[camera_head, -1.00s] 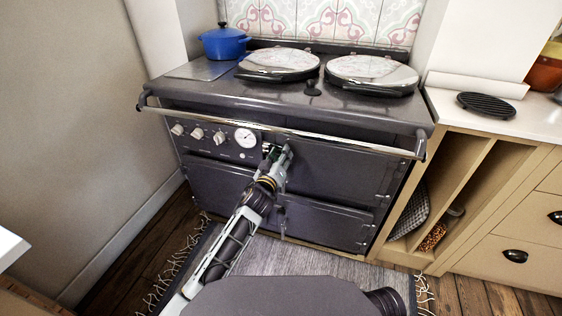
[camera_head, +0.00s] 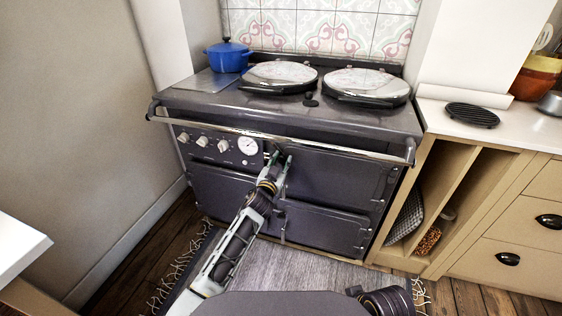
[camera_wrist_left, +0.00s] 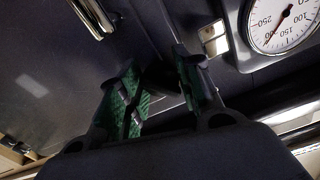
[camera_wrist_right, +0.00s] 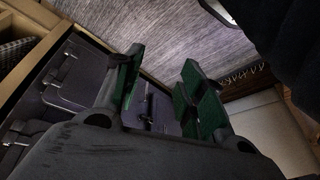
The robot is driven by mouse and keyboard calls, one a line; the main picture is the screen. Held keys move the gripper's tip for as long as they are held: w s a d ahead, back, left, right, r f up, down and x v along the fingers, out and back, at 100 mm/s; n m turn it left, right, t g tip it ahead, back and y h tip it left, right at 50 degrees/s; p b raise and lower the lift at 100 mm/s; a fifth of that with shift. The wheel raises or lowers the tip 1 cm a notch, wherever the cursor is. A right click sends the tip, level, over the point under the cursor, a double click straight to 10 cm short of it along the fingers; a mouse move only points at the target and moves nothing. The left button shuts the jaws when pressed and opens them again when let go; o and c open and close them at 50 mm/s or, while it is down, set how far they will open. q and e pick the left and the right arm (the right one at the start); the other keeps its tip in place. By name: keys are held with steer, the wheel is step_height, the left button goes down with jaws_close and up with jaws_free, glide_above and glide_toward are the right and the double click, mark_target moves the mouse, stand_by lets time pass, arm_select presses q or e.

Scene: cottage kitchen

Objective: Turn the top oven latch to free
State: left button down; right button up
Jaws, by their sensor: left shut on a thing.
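The dark grey range's upper oven door (camera_head: 335,175) is closed, just right of the dial and knobs. My left gripper (camera_head: 280,160) reaches the left edge of this door, where the top latch sits. In the left wrist view its green-padded fingers (camera_wrist_left: 155,90) are either side of a small dark piece (camera_wrist_left: 158,76), apparently the latch, and hold it. The latch's turn angle is mostly hidden by the fingers and shadow. My right gripper (camera_wrist_right: 160,85) is open and empty in the right wrist view, its fingers apart above the floor near the range.
A chrome rail (camera_head: 290,138) runs across the range front just above my left gripper. The lower oven door (camera_head: 325,228) is closed. A wooden cabinet (camera_head: 470,185) stands close on the right and a wall on the left. A fringed rug (camera_head: 310,265) covers the floor.

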arm_select(q)
steer(key=shift+m, duration=0.5)
steer(key=m, duration=0.2)
steer(key=shift+m+p, duration=0.3)
steer(key=shift+p, duration=0.05)
steer(key=m, duration=0.2)
steer(key=shift+m, duration=0.9)
arm_select(e)
step_height(320, 180, down, 3)
steer(key=shift+d+g, duration=0.1)
steer(key=shift+g, duration=0.2)
arm_select(q)
steer(key=c, duration=1)
jaws_free()
arm_select(e)
steer(key=shift+d+f, duration=0.1)
arm_select(q)
steer(key=shift+v, duration=6)
